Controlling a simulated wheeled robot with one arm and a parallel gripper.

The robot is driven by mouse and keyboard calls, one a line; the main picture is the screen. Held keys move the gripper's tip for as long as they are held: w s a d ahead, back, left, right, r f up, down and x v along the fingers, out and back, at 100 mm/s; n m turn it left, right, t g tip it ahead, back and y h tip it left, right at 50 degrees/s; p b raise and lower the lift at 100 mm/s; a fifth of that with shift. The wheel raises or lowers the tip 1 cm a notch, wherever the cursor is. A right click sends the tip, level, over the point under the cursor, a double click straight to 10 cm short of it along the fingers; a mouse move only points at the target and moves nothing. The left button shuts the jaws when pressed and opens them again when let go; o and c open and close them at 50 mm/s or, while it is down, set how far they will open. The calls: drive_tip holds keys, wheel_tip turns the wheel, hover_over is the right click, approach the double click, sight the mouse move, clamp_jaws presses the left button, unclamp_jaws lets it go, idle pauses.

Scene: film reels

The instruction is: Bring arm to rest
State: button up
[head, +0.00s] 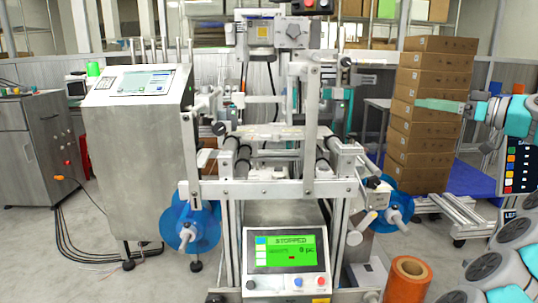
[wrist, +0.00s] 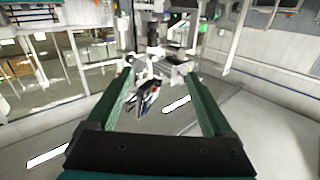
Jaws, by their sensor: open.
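My gripper (head: 424,104) shows at the right edge of the head view, its pale green finger pointing left in front of the box stack. In the wrist view my gripper (wrist: 160,72) has its two dark green fingers spread apart with nothing held between them. The grey floor and distant equipment show past the fingers. A blue film reel (head: 176,226) hangs on the lower left of the metal machine (head: 268,188). Another blue reel (head: 388,208) is on its lower right. My gripper is apart from both reels.
A stack of brown boxes (head: 432,75) stands at the right on a blue pallet (head: 470,180). An orange roll (head: 408,279) stands on the floor at the front right. The machine's green screen (head: 292,249) reads "STOPPED". A steel control cabinet (head: 135,170) stands left of the machine.

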drive_tip(key=s+a+f+m+g+y, duration=0.1)
drive_tip(key=a+f+g, duration=0.15)
drive_tip(key=a, duration=0.75)
drive_tip(key=s+a+f+g+y, duration=0.1)
drive_tip(key=a+g, duration=0.2)
drive_tip(key=a, duration=0.6)
drive_tip(key=s+a+f+m+g+h, duration=0.2)
drive_tip(key=s+a+f+g+h, duration=0.25)
drive_tip(key=s+a+f, duration=0.8)
drive_tip(key=s+a+f+m+g+h, duration=0.2)
drive_tip(key=s+a+f+g+h, duration=0.15)
drive_tip(key=s+f, duration=0.95)
drive_tip(key=s+d+f+m+g+h, duration=0.1)
drive_tip(key=s+d+f+h, duration=0.1)
drive_tip(key=s+d+f, duration=0.3)
drive_tip(key=s+d+f+m+h, duration=0.1)
drive_tip(key=s+d+f+h, duration=0.2)
drive_tip(key=s, duration=1)
wheel_tip(320, 180, down, 3)
drive_tip(key=shift+s+d+r+m+g+h, duration=0.2)
drive_tip(key=shift+s+d+m+g+h, duration=0.15)
drive_tip(key=shift+d, duration=0.85)
drive_tip(key=shift+c, duration=0.3)
